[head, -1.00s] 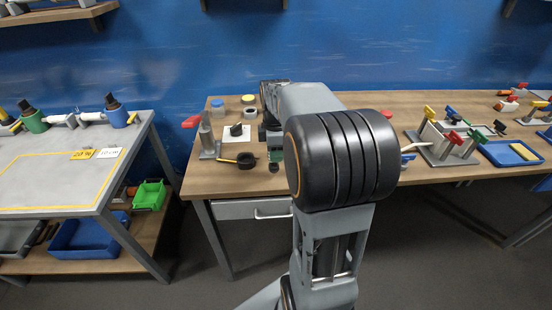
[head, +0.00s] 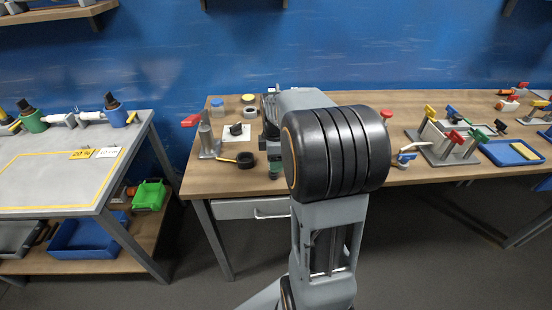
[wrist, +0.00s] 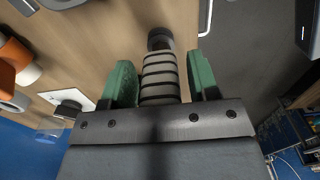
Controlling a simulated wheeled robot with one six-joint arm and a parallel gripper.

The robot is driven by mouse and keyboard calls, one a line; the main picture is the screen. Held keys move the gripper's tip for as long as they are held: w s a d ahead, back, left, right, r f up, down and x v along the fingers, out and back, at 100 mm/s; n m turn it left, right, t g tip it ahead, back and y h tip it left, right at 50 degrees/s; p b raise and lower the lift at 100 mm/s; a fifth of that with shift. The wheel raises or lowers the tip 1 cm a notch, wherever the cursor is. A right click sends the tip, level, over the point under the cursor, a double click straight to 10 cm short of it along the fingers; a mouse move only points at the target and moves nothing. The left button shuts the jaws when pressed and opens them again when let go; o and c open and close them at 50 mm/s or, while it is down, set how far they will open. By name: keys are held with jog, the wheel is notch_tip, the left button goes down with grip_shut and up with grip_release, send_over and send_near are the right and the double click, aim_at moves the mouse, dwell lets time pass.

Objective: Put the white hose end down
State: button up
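My gripper (wrist: 162,75) points down over the wooden workbench (wrist: 100,30), near its front edge. Its two green fingers stand on either side of a pale ribbed hose end (wrist: 160,80) with a dark round tip. A narrow gap shows between the hose end and the fingers, most clearly on the right, so the gripper looks open around it. I cannot tell whether the hose end touches the bench. In the head view my gripper (head: 274,160) is partly hidden behind my arm, and the hose end cannot be made out.
A blue tray (head: 510,153) and several clamps stand to the right. A grey table (head: 50,170) stands at left, with a floor gap between.

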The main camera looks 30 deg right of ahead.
notch_tip(320, 180, up, 11)
jog(key=shift+r+p, duration=0.1)
jog(key=shift+p, duration=0.6)
jog(key=shift+r, duration=0.3)
jog(key=shift+s+a+r, duration=0.1)
jog(key=shift+a, duration=0.2)
jog(key=s+a+f+m+t, duration=0.1)
jog(key=s+a+f+m, duration=0.2)
jog(key=a+m, duration=0.1)
jog(key=s+a+f+m+t, duration=0.1)
jog(key=s+a+f+m, duration=0.1)
jog(key=s+a+m, duration=0.2)
jog(key=s+a+f+m+t, duration=0.1)
jog(key=s+a+f+m, duration=0.2)
jog(key=a, duration=0.4)
jog(key=shift+s+f+m, duration=0.3)
jog(key=shift+s+m, duration=0.25)
jog(key=shift+m, duration=0.05)
jog(key=shift+t, duration=0.3)
notch_tip(320, 180, up, 5)
jog(key=p, duration=0.4)
